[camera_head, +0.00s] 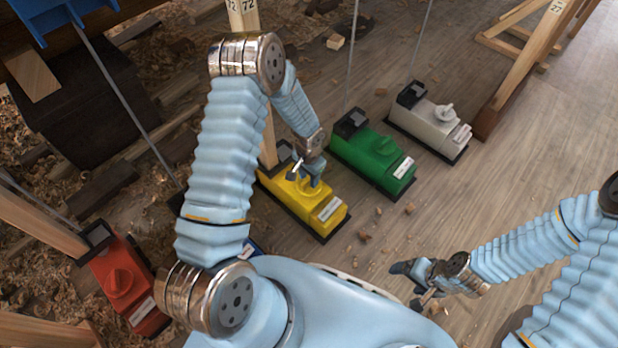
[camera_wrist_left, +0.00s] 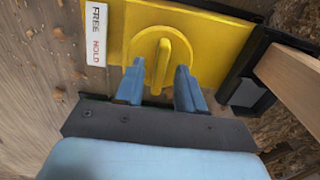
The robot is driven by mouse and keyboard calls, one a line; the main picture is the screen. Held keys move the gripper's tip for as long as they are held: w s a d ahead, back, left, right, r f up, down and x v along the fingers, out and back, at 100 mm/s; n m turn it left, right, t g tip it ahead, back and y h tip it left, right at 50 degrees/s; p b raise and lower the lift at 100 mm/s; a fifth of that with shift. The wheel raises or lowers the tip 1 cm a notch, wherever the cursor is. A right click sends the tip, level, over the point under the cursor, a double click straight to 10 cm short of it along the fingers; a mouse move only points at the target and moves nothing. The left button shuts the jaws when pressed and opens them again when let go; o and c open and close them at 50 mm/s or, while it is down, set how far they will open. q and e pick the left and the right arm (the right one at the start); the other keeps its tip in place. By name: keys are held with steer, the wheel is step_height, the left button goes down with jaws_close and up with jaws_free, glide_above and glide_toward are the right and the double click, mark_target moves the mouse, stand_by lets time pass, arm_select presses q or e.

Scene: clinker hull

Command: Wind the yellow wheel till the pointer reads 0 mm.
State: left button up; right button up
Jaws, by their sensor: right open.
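The yellow wheel (camera_wrist_left: 160,65) is a round dial with a raised bar across it, on top of a yellow box with a white label reading FREE and HOLD. In the head view the yellow box (camera_head: 330,207) stands on the floor, and my left gripper (camera_head: 306,180) hides most of its wheel. In the left wrist view my left gripper has its two blue fingers apart, one on each side of the bar, with gaps visible. My right gripper (camera_head: 428,298) is open and empty at lower right, over the floor. I cannot make out a pointer or millimetre scale in either view.
Similar boxes stand nearby: green (camera_head: 375,155), white (camera_head: 430,118) and red (camera_head: 122,283). Thin rods rise from several boxes. Wooden posts, one with a plate reading 72 (camera_head: 249,5), slant through the scene. Wood shavings litter the left floor; the right floor is mostly clear.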

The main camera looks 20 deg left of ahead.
arm_select(q)
steer(key=shift+f, duration=0.35)
jaws_close()
steer(key=shift+m, duration=0.4)
